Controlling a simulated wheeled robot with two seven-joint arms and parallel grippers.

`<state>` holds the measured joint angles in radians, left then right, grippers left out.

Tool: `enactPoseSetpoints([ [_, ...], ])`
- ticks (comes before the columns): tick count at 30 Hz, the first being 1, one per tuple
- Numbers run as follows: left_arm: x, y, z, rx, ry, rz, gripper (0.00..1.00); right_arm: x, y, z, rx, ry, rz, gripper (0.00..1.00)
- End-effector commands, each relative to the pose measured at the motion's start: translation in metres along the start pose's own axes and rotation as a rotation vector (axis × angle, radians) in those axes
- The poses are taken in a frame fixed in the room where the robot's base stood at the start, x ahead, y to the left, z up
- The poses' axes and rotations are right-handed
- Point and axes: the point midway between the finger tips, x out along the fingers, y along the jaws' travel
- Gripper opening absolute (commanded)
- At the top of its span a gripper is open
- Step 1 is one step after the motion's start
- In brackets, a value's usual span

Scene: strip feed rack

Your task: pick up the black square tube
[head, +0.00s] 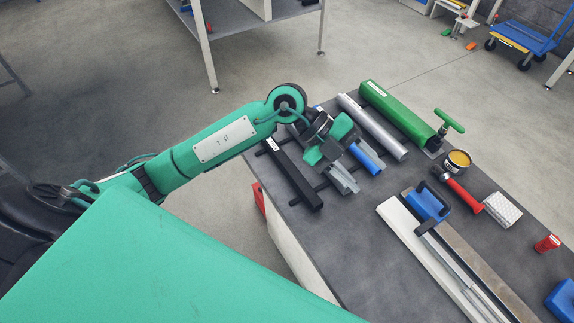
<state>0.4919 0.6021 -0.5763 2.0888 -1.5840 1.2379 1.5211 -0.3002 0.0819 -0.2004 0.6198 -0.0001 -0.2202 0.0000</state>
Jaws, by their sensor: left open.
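The black square tube (292,174) lies near the left edge of the dark table, across thin black rack bars, with a small white label near its far end. My left gripper (343,181) is open and points down just to the right of the tube, apart from it in the picture. Its height above the table is hard to tell. No tube shows between its fingers. The left wrist covers part of the rack behind. My right gripper is not in view.
A blue tube (366,158), a grey round tube (373,127) and a green square tube (397,110) lie right of the gripper. A white channel (420,250), a red-handled tool (459,191), a tin (457,161) and a red can (547,243) sit further right. Open floor lies left of the table.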

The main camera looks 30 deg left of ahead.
Motion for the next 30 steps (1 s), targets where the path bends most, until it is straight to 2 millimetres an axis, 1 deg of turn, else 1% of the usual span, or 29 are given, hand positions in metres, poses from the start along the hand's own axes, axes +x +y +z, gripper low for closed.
enactPoseSetpoints([
  [1,-0.008,0.008,0.014,-0.016,-0.065,0.087,0.53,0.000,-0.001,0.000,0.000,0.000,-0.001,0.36],
  [2,-0.013,0.014,0.023,-0.031,-0.107,0.141,0.53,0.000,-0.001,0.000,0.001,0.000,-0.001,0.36],
  [5,-0.038,0.033,0.052,-0.096,-0.261,0.309,0.53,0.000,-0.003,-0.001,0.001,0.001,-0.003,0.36],
  [6,-0.051,0.039,0.062,-0.126,-0.327,0.369,0.53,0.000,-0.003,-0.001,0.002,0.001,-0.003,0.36],
  [8,-0.070,0.047,0.077,-0.175,-0.425,0.450,0.53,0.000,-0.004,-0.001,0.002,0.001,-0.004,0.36],
  [9,-0.084,0.051,0.085,-0.208,-0.489,0.496,0.53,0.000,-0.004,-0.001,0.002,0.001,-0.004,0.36],
  [12,-0.116,0.059,0.099,-0.285,-0.627,0.587,0.53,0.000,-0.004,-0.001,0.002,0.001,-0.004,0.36],
  [16,-0.145,0.064,0.109,-0.359,-0.753,0.654,0.53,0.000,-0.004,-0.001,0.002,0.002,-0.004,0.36],
  [18,-0.154,0.066,0.111,-0.384,-0.791,0.673,0.53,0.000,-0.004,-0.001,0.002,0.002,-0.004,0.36],
  [21,-0.157,0.070,0.115,-0.399,-0.813,0.685,0.53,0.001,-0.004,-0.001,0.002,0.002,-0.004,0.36],
  [26,-0.146,0.085,0.125,-0.402,-0.811,0.688,0.53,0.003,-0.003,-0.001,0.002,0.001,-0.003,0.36],
  [30,-0.134,0.103,0.138,-0.404,-0.811,0.690,0.53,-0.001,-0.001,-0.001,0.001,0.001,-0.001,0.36],
])
